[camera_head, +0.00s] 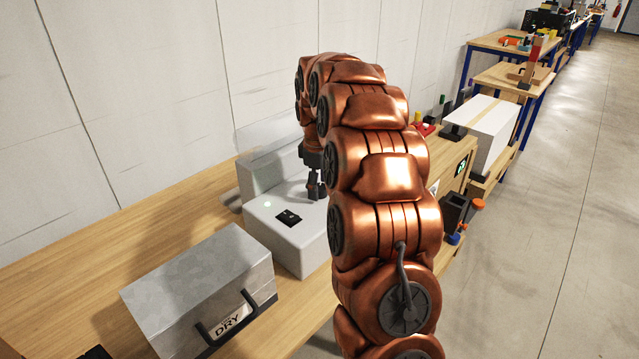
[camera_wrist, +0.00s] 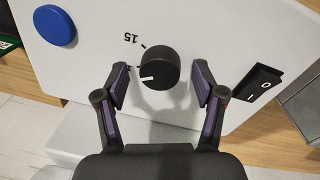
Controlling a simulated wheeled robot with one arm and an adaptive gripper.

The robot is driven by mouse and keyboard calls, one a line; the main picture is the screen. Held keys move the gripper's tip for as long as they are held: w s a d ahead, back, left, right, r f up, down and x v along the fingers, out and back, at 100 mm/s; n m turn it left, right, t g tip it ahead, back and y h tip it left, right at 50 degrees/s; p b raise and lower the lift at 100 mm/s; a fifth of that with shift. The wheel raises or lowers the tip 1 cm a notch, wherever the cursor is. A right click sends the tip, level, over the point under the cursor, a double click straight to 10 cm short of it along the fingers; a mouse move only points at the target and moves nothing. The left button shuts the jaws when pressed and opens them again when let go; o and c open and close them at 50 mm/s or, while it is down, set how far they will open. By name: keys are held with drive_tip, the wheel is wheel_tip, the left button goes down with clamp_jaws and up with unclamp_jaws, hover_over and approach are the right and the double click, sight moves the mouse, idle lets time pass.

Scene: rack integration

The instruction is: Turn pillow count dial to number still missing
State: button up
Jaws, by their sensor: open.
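The dial (camera_wrist: 158,70) is a round black knob on a white panel, with a white pointer mark on its left side in the wrist view. An upside-down "15" (camera_wrist: 132,39) is printed above left of it, with a tick beside it. Another label by the left finger is mostly hidden. My gripper (camera_wrist: 160,66) is open, one finger on each side of the dial, with visible gaps. In the head view, my gripper (camera_head: 316,187) points down at the white machine (camera_head: 300,244), and I cannot make out the dial there. I see no pillows.
A blue round button (camera_wrist: 55,25) and a black O/I rocker switch (camera_wrist: 263,82) flank the dial on the panel. A grey box marked DRY (camera_head: 200,285) stands in front of the machine on the wooden bench (camera_head: 60,270). A white box (camera_head: 484,130) stands farther right.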

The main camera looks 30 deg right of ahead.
drive_tip(key=shift+f, duration=0.2)
drive_tip(key=c, duration=1.1)
